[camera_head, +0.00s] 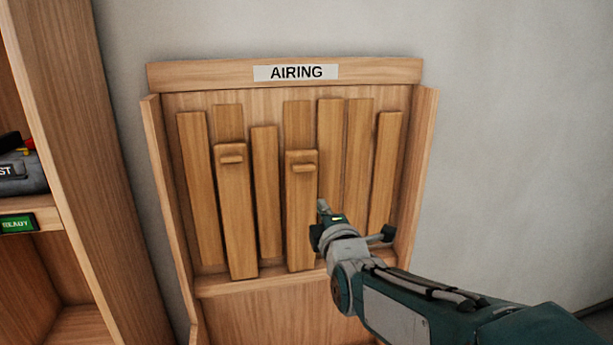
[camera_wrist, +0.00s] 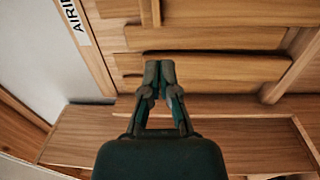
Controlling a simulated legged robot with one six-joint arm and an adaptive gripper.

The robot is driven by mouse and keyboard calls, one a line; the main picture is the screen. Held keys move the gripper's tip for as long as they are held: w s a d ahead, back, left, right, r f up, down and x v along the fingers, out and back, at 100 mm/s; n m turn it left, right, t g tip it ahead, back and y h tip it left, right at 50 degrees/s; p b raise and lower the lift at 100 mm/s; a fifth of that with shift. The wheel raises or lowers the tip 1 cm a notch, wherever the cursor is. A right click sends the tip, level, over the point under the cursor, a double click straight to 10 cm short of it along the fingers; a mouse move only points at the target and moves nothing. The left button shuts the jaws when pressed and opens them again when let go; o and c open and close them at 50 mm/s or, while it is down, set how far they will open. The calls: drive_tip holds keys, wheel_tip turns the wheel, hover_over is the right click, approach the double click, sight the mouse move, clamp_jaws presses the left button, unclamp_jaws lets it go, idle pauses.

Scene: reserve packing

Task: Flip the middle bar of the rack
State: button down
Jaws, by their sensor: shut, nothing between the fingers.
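The wooden rack (camera_head: 285,75) labelled AIRING holds several upright wooden bars side by side. The middle bar (camera_head: 301,225) has a front piece standing proud, with a small ledge near its top. A similar bar (camera_head: 237,220) with a ledge stands further left. The other bars, such as the one just right of the middle (camera_head: 330,140), look plain and flat. My gripper (camera_head: 323,208) is just right of the middle bar's front piece, in front of the right-hand bars; contact cannot be told. In the wrist view my gripper (camera_wrist: 159,68) is shut and empty, its tips over a plain bar (camera_wrist: 215,68).
A wooden shelf unit (camera_head: 125,150) stands on the left, with a green READY sign (camera_head: 18,223) and a dark grey item (camera_head: 22,175). The rack's raised right side wall (camera_head: 416,180) is close to my arm. Bare wall (camera_head: 530,130) lies to the right.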

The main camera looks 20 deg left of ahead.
sight(305, 169)
drive_tip(key=x, duration=1.3)
drive_tip(key=shift+w+a, duration=0.1)
drive_tip(key=shift+w, duration=0.1)
drive_tip(key=shift+w+a, duration=0.15)
drive_tip(key=shift+w, duration=0.15)
drive_tip(key=x, duration=0.3)
drive_tip(key=shift+w+a+r, duration=0.15)
drive_tip(key=shift+w+r, duration=0.15)
drive_tip(key=shift+r, duration=0.3)
drive_tip(key=shift+w+a+f, duration=0.1)
drive_tip(key=shift+w, duration=0.1)
drive_tip(key=shift+f, duration=0.1)
